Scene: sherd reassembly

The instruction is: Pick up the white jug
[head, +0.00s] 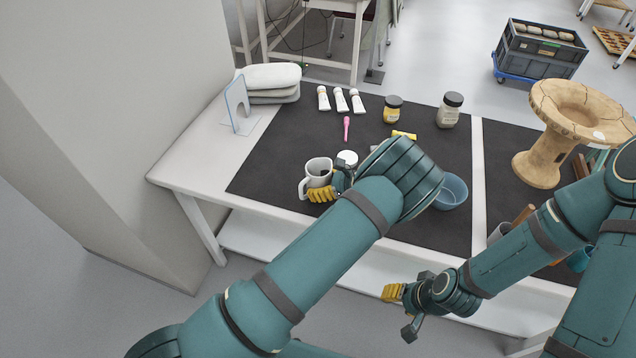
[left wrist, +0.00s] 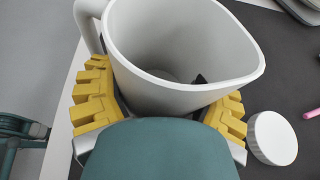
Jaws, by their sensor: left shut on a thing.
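The white jug (head: 318,172) is near the front left of the black mat in the head view. It also fills the middle of the left wrist view (left wrist: 180,50), with its handle at the upper left and its inside mostly empty-looking. My left gripper (head: 335,192) is at the jug, its yellow fingers (left wrist: 160,112) on both sides of the body, shut on it. The jug looks upright. I cannot tell whether its base touches the mat.
A white lid (head: 347,158) lies close beside the jug. Several white tubes (head: 340,99), a pink tool (head: 346,128), jars (head: 449,110) and a blue bowl (head: 452,192) stand on the mat (head: 290,140). A large cracked vessel (head: 548,150) stands at the right.

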